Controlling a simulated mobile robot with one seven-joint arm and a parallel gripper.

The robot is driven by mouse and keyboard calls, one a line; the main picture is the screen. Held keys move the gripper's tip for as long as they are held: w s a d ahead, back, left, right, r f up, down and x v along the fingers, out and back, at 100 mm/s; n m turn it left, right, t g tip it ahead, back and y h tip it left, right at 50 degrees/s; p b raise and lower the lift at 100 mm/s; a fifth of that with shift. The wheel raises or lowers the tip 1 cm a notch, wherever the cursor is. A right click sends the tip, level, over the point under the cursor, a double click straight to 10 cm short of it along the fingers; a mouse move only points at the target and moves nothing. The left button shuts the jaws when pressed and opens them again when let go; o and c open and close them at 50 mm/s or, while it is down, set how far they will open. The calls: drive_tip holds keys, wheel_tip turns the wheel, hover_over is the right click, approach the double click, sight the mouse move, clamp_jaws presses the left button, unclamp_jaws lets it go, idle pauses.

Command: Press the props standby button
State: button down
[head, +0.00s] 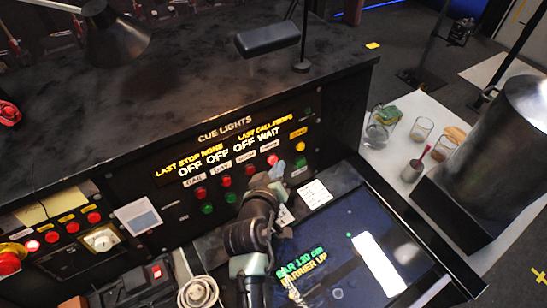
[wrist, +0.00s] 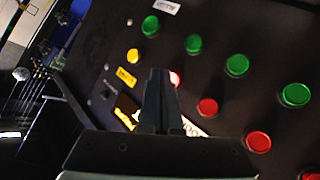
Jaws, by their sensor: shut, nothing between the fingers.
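The cue lights panel (head: 170,172) has a row of red buttons above green ones, with small labels I cannot read clearly. Its display (head: 229,146) reads OFF, OFF, OFF, WAIT. The rightmost red button (head: 272,160) looks lit; in the wrist view it glows pink (wrist: 176,79), partly hidden behind my fingers. I cannot read which column is props. My gripper (head: 277,172) is shut and empty, in front of the right end of the rows. In the wrist view its fingertips (wrist: 159,73) overlap that lit button's edge; whether they touch the panel is unclear.
A yellow button (head: 299,146) sits right of the rows. A screen (head: 330,245) lies in front, below my arm. Another group of red buttons (head: 73,227) is at the left. Glasses (head: 421,129) stand on a white table at right, beside a large metal cylinder (head: 500,130).

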drive_tip(key=shift+s+d+r, duration=0.1)
drive_tip(key=shift+s+d, duration=0.05)
drive_tip(key=shift+s, duration=0.05)
drive_tip(key=s+d+p, duration=0.1)
drive_tip(key=s, duration=0.1)
drive_tip(key=s+d+p, duration=0.2)
drive_tip(key=shift+r+p, duration=0.3)
drive_tip(key=shift+r, duration=0.1)
idle(0.9)
